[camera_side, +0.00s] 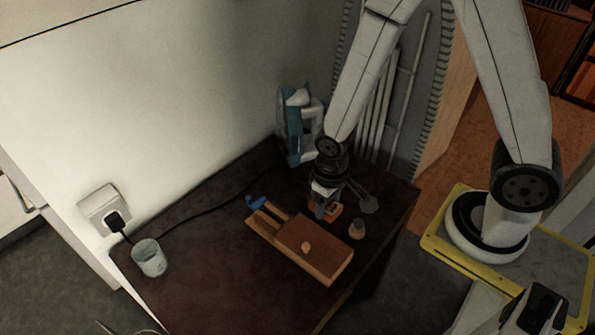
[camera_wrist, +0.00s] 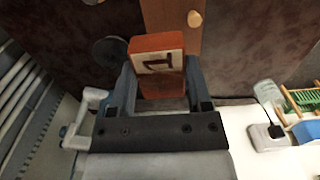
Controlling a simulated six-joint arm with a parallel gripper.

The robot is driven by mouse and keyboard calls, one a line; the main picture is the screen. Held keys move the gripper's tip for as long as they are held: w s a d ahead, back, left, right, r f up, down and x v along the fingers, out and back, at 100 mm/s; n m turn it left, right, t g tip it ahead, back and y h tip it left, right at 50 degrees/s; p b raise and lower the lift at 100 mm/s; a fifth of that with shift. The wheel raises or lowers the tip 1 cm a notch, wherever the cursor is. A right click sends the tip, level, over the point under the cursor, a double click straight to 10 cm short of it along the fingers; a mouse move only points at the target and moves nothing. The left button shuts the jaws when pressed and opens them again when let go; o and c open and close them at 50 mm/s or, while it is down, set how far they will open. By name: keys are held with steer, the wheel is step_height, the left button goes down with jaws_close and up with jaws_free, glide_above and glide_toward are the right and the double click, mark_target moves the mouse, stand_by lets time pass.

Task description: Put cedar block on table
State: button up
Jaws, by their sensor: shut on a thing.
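The cedar block is a reddish-orange block with a dark mark on a pale square on its top face. In the wrist view the block (camera_wrist: 157,64) sits between both fingers of my gripper (camera_wrist: 158,82), which is shut on it. In the side view my gripper (camera_side: 325,205) points down at the back of the dark table (camera_side: 215,235), and part of the block (camera_side: 337,211) shows beside the fingers. The fingers hide the rest. I cannot tell whether the block touches the table or is slightly above it.
A wooden box (camera_side: 318,252) with a round knob lies just in front of my gripper. A small brown object (camera_side: 357,230) and a blue object (camera_side: 256,202) are near. An iron (camera_side: 298,125) stands behind. A cup (camera_side: 149,258) is at left; the table between is mostly clear.

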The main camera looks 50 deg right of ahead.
steer(key=shift+w, duration=0.1)
steer(key=w+f, duration=0.2)
steer(key=w, duration=0.7)
steer(key=w+f, duration=0.2)
steer(key=w, duration=0.7)
steer(key=shift+w+a, duration=0.25)
steer(key=shift+w, duration=0.1)
glide_above(232, 193)
steer(key=shift+s+d+f, duration=0.1)
steer(key=shift+s+f, duration=0.05)
steer(key=shift+f, duration=4.45)
steer(key=shift+f, duration=0.15)
steer(key=shift+f, duration=0.1)
steer(key=shift+w+f, duration=0.2)
steer(key=shift+f, duration=1.4)
steer(key=shift+f, duration=0.1)
